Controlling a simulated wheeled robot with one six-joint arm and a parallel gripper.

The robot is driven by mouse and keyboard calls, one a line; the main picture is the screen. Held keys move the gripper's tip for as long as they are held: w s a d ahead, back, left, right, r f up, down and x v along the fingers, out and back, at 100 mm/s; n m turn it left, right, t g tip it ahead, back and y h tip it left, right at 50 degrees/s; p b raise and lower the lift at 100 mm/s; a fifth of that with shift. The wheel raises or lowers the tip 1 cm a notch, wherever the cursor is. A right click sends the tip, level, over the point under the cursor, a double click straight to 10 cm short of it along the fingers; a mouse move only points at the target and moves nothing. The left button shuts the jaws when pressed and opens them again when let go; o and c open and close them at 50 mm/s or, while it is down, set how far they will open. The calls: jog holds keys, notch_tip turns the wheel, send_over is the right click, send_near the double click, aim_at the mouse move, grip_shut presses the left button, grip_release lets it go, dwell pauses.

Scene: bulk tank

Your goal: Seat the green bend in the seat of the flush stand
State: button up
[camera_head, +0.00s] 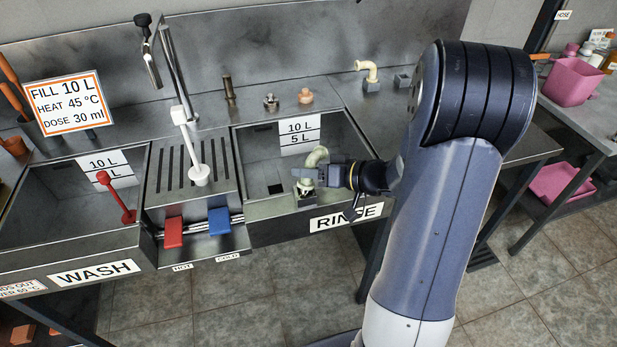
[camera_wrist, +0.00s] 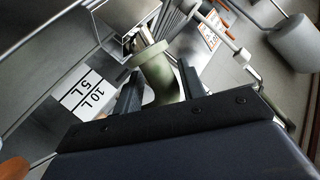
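The green bend (camera_head: 317,155) is a pale green curved pipe at the front right of the rinse basin. My gripper (camera_head: 308,176) reaches in from the right and is shut on it, with the curved end above the fingers. In the wrist view the bend (camera_wrist: 153,68) sits between the two dark fingers (camera_wrist: 160,90). A small square metal seat (camera_head: 305,197) shows below the gripper, with the bend's lower part just at it. I cannot tell whether the bend is inside the seat or above it, because my fingers cover part of it.
The rinse basin (camera_head: 262,150) lies around the gripper, with a level label (camera_head: 300,133) on its back wall. A cream bend (camera_head: 367,72) stands on the back ledge beside an empty metal block (camera_head: 402,80).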

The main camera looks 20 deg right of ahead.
grip_shut()
